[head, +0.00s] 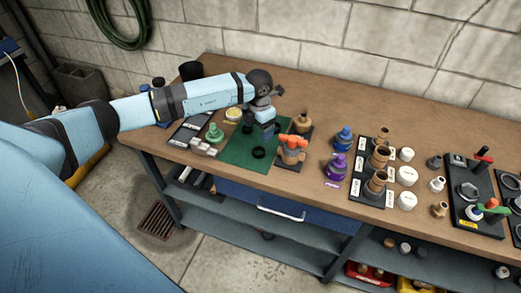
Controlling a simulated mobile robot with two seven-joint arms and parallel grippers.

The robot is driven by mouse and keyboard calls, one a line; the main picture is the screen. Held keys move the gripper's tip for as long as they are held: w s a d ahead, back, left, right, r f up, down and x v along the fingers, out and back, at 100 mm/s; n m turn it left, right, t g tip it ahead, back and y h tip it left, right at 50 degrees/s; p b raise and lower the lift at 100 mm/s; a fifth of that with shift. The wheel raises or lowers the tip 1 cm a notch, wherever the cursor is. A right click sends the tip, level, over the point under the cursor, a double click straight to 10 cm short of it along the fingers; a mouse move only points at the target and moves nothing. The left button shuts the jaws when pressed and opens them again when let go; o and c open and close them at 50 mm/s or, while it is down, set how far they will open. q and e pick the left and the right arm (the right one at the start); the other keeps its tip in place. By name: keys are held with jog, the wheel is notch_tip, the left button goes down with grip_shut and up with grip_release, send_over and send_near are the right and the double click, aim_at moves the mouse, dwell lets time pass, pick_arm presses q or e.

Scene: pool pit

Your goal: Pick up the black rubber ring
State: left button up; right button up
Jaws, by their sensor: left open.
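A small black rubber ring (259,152) lies flat on the green mat (238,149) on the workbench. The gap between fingertips and mat is too small to judge. My right gripper is not in view.
An orange-handled valve (292,148) stands close to the right of the gripper. A green fitting (214,133) stands left of the mat. Purple (335,168) and blue (343,138) bottles and several fittings fill the right.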

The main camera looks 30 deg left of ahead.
aim_at(260, 153)
pick_arm(q)
notch_tip(260, 153, down, 4)
jog(key=shift+w+r, duration=0.1)
jog(key=shift+r, duration=0.05)
jog(key=shift+d+f+p, duration=0.1)
jog(key=shift+f+p, duration=0.3)
jog(key=shift+f, duration=0.15)
jog(key=f, duration=0.1)
jog(key=f+p, duration=0.1)
jog(key=f, duration=0.1)
jog(key=shift+s+d+f, duration=0.15)
jog(key=shift+s+f, duration=0.05)
jog(key=shift+f, duration=0.5)
jog(key=shift+c, duration=0.4)
jog(key=c, duration=0.9)
